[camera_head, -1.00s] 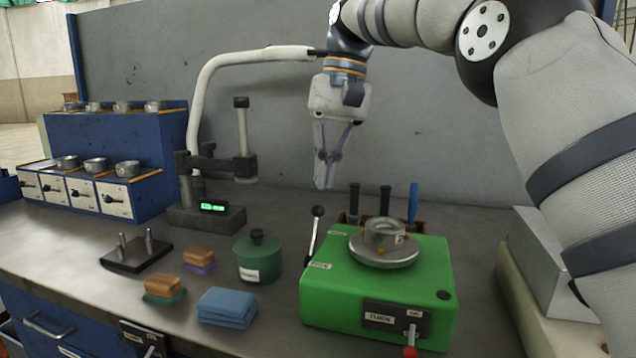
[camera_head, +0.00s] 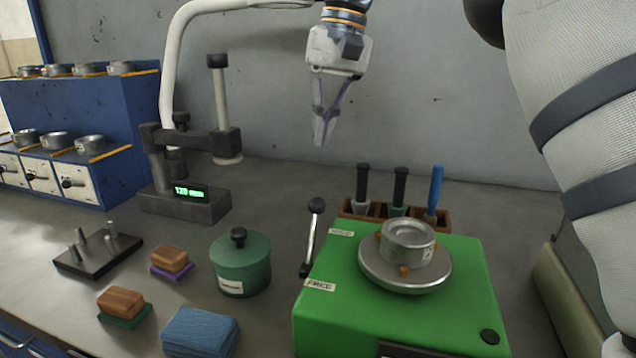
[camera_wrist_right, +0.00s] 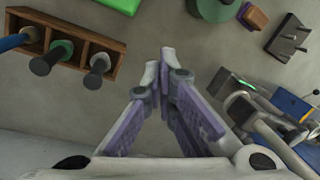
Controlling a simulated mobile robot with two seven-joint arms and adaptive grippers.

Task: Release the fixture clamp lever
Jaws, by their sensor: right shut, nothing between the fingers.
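The green fixture (camera_head: 330,255) stands at the right of the bench, with a metal ring (camera_head: 407,240) seated on its round plate (camera_head: 380,280). The clamp lever (camera_head: 312,235), a metal rod with a black ball knob, stands nearly upright at the fixture's left side, between two small labels. My right gripper (camera_head: 322,140) is shut and empty, pointing down above and behind the lever, apart from it. Its closed fingers (camera_wrist_right: 167,65) show in the right wrist view over bare bench, with a corner of the green fixture (camera_wrist_right: 122,3) at the top. My left gripper is not in view.
A wooden rack (camera_head: 446,220) with several handled tools stands behind the fixture. A green lidded pot (camera_head: 241,265) is left of the lever. Brush blocks, a blue cloth (camera_head: 200,332), a pegged plate and a gauge stand (camera_head: 185,203) lie farther left.

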